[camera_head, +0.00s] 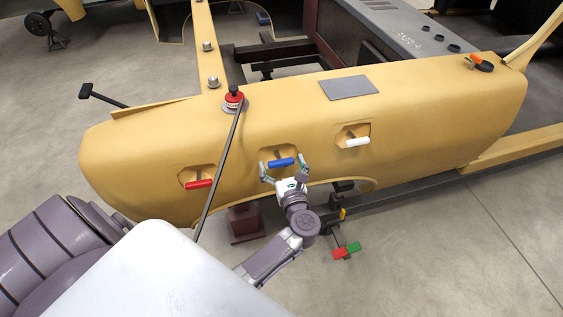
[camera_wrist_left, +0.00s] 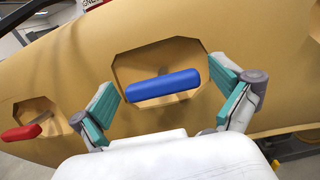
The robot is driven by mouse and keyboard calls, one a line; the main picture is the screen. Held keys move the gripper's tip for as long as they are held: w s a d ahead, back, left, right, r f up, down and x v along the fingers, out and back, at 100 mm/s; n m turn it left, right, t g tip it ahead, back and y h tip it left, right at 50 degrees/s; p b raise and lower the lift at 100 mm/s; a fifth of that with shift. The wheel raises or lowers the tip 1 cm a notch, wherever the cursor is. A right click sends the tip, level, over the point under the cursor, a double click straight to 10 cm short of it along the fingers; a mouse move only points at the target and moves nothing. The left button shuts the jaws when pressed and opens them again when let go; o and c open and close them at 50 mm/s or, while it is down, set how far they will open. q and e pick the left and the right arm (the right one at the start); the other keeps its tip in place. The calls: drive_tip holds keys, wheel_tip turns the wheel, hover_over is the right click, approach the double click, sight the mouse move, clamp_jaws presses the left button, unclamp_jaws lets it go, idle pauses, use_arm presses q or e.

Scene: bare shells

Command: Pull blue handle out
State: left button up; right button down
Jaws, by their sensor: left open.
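The blue handle (camera_head: 281,162) is a short bar in a recess of the yellow shell (camera_head: 430,110), between the red handle (camera_head: 199,184) and the white handle (camera_head: 357,142). My left gripper (camera_head: 283,170) is open in front of it, one finger on each side of the recess. In the left wrist view the blue handle (camera_wrist_left: 163,84) lies slightly tilted between the teal finger pads of my left gripper (camera_wrist_left: 168,100), with a gap on both sides. The red handle (camera_wrist_left: 21,132) shows at the left edge there. My right gripper is not seen.
A red knob (camera_head: 233,98) with a dark rod stands on the shell's top, left of the middle. Red and green pedals (camera_head: 346,250) sit low, right of my left arm. A dark rail (camera_head: 420,195) runs below the shell on the right. Grey floor is open at the lower right.

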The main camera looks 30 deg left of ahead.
use_arm(q)
drive_tip(key=c, duration=1.6)
drive_tip(key=shift+b+v, duration=0.35)
drive_tip(key=shift+v, duration=0.45)
drive_tip(key=shift+c, duration=0.2)
drive_tip(key=shift+s+d, duration=0.25)
drive_tip(key=shift+r, duration=0.2)
drive_tip(key=o, duration=1.6)
drive_tip(key=shift+s+d, duration=0.1)
drive_tip(key=shift+d, duration=0.05)
drive_tip(key=shift+o, duration=0.2)
